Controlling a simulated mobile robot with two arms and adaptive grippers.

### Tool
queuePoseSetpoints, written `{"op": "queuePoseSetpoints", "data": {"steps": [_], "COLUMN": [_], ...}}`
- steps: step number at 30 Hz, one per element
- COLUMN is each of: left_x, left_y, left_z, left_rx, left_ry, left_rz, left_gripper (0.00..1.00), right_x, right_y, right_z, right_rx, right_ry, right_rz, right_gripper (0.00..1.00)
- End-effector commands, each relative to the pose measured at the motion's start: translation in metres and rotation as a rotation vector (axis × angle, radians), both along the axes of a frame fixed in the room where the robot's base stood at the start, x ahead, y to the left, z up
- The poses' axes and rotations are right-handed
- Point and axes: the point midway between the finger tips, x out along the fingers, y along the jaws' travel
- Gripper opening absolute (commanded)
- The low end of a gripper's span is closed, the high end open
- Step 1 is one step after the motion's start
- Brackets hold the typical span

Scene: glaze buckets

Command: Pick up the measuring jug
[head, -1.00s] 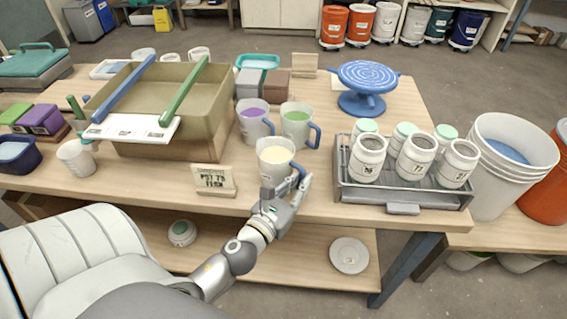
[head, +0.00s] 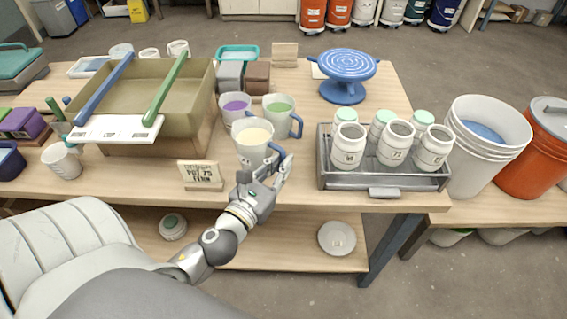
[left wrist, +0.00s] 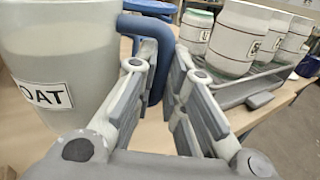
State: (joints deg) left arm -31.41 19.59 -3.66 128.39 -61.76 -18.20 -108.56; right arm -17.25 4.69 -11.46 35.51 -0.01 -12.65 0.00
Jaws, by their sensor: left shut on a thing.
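Three pale jugs with blue handles stand close together on the table; their contents look purple (head: 236,117), green (head: 279,115) and cream. The cream one (head: 246,148) is nearest the front edge. In the left wrist view this jug (left wrist: 45,40) fills the left side, with a cut-off label reading "OAT". My left gripper (head: 268,172) is at its right side, shut on its blue handle (left wrist: 161,60). The jug looks upright; its base is partly hidden, so I cannot tell whether it touches the table. My right gripper is not in view.
A grey tray (head: 338,180) with several white jars stands to the right. Behind are a blue turntable (head: 343,80) and small blocks. To the left are a sign (head: 200,175) and a large tan basin (head: 185,135). White buckets (head: 470,165) stand at far right.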

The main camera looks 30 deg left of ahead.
Motion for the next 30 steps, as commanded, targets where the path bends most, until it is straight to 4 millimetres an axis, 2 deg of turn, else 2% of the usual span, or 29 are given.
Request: {"op": "queuePoseSetpoints", "data": {"steps": [1,9,21,30], "left_x": [-0.004,-0.026,-0.072,-0.09], "left_y": [-0.001,-0.004,-0.01,-0.012], "left_z": [0.009,0.035,0.053,0.065], "left_rx": [0.004,0.004,0.002,0.001], "left_ry": [-0.005,-0.004,-0.003,-0.004], "left_rz": [-0.003,-0.003,-0.001,0.004], "left_gripper": [0.0,0.0,0.0,0.0], "right_x": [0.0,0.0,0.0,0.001], "right_y": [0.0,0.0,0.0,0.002], "right_z": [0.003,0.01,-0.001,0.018], "right_rx": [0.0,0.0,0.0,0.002], "right_ry": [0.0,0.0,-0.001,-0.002], "right_rz": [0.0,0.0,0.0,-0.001], "right_gripper": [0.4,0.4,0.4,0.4]}}
